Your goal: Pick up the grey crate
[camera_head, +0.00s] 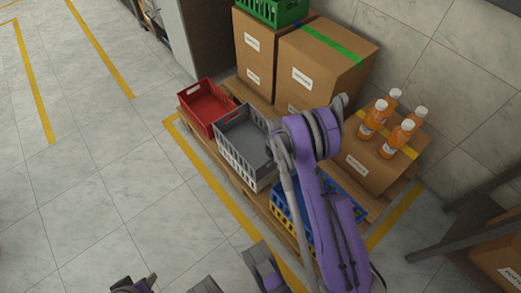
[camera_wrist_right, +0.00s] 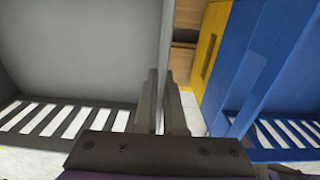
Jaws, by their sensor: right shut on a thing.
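The grey crate (camera_head: 232,158) stands on the pallet between a red crate and a blue crate. Its slatted side faces the lower left, and no contents show in its visible part. My right gripper (camera_head: 278,156) is at the crate's right side, partly hidden by my purple arm. In the right wrist view, the gripper (camera_wrist_right: 165,100) is shut on the upright wall of the grey crate (camera_wrist_right: 75,40), with a finger on either side of it. Some of my own parts show at the bottom edge of the head view, but no left gripper fingers can be made out.
The red crate (camera_head: 206,108) is close on the left. The blue crate with yellow (camera_head: 279,206) is close on the right, also in the wrist view (camera_wrist_right: 275,55). Cardboard boxes (camera_head: 322,62) stand behind, and orange bottles (camera_head: 397,138) stand on another box. The floor at left is clear.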

